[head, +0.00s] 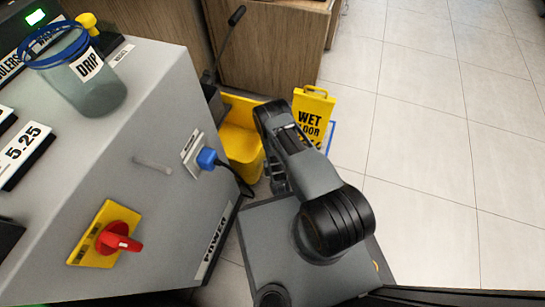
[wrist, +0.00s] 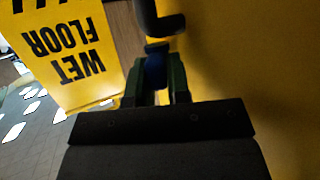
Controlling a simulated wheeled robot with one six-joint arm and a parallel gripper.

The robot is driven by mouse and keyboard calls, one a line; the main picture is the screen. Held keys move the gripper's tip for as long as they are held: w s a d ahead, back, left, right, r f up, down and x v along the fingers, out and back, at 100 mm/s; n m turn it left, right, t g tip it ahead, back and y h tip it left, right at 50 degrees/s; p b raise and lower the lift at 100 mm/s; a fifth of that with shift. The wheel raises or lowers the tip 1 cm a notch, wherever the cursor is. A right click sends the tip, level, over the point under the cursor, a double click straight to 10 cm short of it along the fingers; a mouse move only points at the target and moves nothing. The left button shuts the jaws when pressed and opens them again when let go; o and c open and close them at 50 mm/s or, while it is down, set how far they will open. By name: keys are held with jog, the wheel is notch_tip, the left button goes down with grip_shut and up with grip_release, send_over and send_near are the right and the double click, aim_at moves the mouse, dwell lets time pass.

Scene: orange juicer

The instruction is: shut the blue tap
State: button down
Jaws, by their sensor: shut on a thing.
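The blue tap (wrist: 155,66) shows in the wrist view as a small, dark blue piece between the fingers of my gripper (wrist: 157,82). The fingers are closed on it from both sides. A dark part (wrist: 160,22) stands just beyond it, and most of the tap's shape is hidden. In the head view my own arm covers the gripper and the tap, beside the yellow bucket (head: 240,150). I cannot tell the tap's angle.
A yellow wet floor sign (head: 313,108) stands close by the arm and fills the left of the wrist view (wrist: 65,50). The grey machine (head: 150,110) with a red switch (head: 118,238) and blue plug (head: 207,158) is at left. Tiled floor (head: 430,130) is clear at right.

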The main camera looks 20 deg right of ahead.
jog(key=shift+w, duration=0.15)
jog(key=c, duration=1.1)
grip_release()
